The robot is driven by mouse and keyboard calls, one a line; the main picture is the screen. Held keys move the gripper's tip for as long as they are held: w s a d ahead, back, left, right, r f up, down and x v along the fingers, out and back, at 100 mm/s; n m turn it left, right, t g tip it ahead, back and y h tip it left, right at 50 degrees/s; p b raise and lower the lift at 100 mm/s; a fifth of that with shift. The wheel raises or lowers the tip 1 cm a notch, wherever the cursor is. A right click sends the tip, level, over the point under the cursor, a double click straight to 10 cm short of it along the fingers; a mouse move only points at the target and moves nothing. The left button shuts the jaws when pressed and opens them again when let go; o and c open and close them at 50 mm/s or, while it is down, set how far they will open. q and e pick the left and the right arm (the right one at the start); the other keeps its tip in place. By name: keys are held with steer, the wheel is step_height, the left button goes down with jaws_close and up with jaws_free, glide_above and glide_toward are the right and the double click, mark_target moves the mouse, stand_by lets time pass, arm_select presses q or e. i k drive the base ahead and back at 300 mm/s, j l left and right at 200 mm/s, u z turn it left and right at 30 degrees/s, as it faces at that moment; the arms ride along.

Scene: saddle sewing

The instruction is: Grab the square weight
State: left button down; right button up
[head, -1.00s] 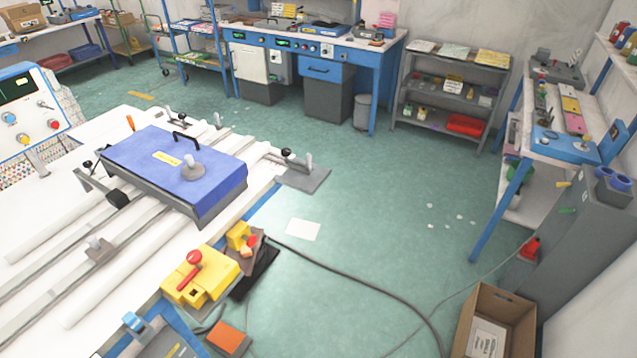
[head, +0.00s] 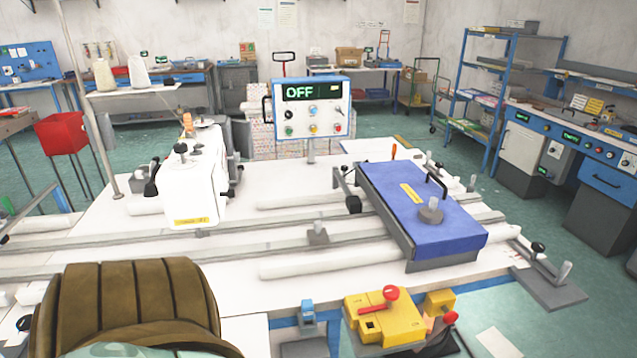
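A small grey square-based block with a knob on top (head: 317,234) sits between the pale rails of the white table, left of the blue padded box. It looks like the square weight, though it is small in view. A grey weight with a round base and knob (head: 431,212) stands on the blue padded box (head: 415,212). Neither of my grippers is in view.
A white sewing machine (head: 192,180) stands on the white table (head: 300,205), left of a control box reading OFF (head: 310,107). A brown ribbed saddle piece (head: 130,300) fills the lower left. A yellow device with a red lever (head: 383,318) is at the front edge.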

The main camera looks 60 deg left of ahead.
mark_target(317, 236)
steer(key=u, duration=1.85)
steer(key=i+l, duration=0.05)
steer(key=l, duration=0.05)
